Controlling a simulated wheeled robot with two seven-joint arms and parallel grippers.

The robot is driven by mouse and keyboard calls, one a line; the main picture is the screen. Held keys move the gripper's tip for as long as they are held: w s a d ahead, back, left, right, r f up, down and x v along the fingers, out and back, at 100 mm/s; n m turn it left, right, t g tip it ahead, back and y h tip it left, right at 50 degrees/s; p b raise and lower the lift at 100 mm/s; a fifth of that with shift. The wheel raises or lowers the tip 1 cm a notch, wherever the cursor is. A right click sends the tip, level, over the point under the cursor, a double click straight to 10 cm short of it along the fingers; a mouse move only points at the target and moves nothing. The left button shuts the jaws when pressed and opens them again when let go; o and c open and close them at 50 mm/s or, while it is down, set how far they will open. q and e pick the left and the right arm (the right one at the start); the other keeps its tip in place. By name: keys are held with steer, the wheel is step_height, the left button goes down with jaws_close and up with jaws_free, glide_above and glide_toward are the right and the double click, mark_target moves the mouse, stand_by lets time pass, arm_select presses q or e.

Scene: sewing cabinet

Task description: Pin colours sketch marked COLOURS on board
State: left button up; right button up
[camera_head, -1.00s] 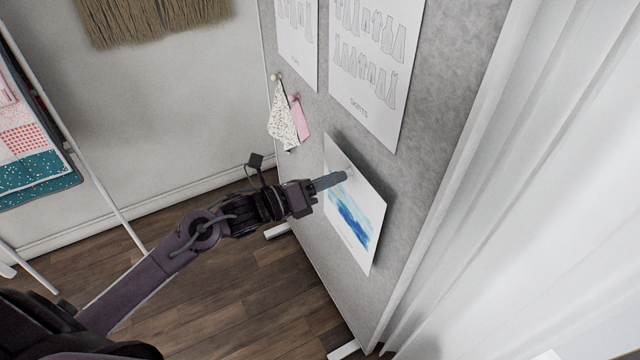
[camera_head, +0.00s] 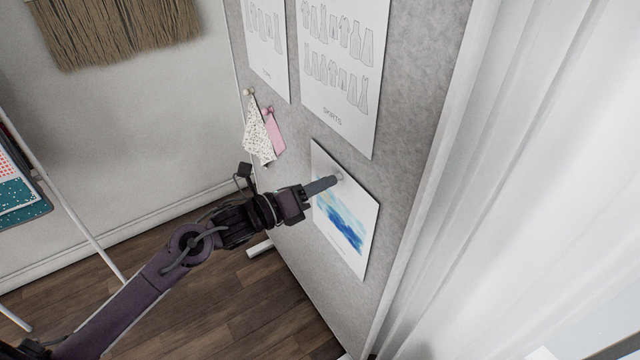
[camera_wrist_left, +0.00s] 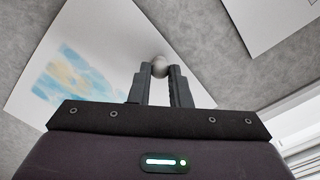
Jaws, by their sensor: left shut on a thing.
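The colours sketch (camera_head: 349,240) is a white sheet with a blue watercolour patch; its marking is too small to read. It lies close against the grey board (camera_head: 420,110), below the SKIRTS sheet, and looks slightly tilted. My left gripper (camera_head: 335,180) is at the upper part of the sketch. In the left wrist view, its fingers (camera_wrist_left: 160,75) are shut on a round pale pin head (camera_wrist_left: 159,66) in front of the sheet (camera_wrist_left: 105,45). The pin's point is hidden, so I cannot tell how deep it sits. My right gripper is not in view.
The SKIRTS sheet (camera_head: 338,65) and another pattern sheet (camera_head: 267,40) hang above. Fabric swatches (camera_head: 262,135) are pinned at the board's left edge. White curtains (camera_head: 540,180) stand close on the right. A fabric rack (camera_head: 20,195) stands at left.

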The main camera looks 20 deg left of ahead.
arm_select(q)
steer(key=shift+w+d, duration=0.1)
steer(key=shift+w, duration=0.05)
stand_by(0.5)
steer(key=o, duration=0.9)
